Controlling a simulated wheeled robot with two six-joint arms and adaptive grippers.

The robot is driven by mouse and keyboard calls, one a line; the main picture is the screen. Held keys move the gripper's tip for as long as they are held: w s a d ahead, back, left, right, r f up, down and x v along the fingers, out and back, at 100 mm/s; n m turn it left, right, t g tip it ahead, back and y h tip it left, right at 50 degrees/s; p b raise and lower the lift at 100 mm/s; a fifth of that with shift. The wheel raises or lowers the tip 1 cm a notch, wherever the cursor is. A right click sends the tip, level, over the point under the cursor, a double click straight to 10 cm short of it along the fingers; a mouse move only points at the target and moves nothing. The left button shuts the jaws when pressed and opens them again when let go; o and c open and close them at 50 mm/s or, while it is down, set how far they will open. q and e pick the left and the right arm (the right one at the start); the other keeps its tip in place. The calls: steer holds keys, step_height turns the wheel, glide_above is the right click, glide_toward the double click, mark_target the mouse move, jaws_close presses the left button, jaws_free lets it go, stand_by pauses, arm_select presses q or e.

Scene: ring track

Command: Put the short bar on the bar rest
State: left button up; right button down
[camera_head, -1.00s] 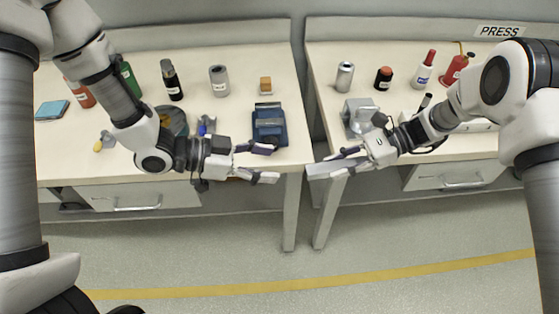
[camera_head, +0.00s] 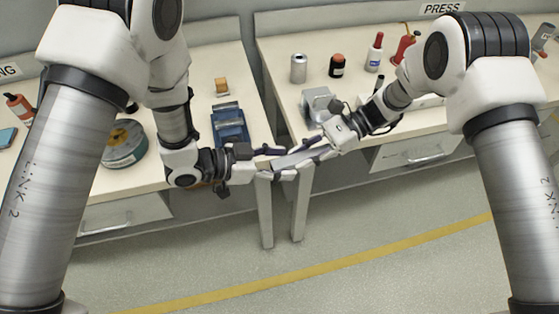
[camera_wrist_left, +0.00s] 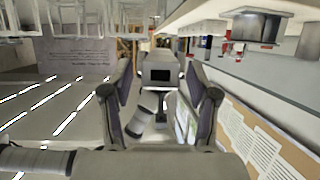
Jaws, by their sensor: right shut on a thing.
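The short bar (camera_head: 291,160) is grey and lies between my two grippers in the head view, in front of the gap between the tables. My right gripper (camera_head: 316,150) is shut on its right part. My left gripper (camera_head: 284,162) is open, with its fingers on either side of the bar's left end. In the left wrist view the bar's squarish end (camera_wrist_left: 159,60) faces the camera between the spread fingers (camera_wrist_left: 160,78), with gaps visible on both sides. A silver block (camera_head: 317,106) on the right table may be the bar rest; I cannot tell for sure.
A blue device (camera_head: 229,126) and an orange block (camera_head: 222,86) stand on the left table, near a round reel (camera_head: 124,144). A metal can (camera_head: 298,68), a dark-and-red jar (camera_head: 337,65) and bottles stand on the right table. The floor in front is clear.

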arm_select(q)
jaws_close()
arm_select(e)
steer(key=c, duration=0.8)
jaws_free()
steer(key=shift+o, duration=0.2)
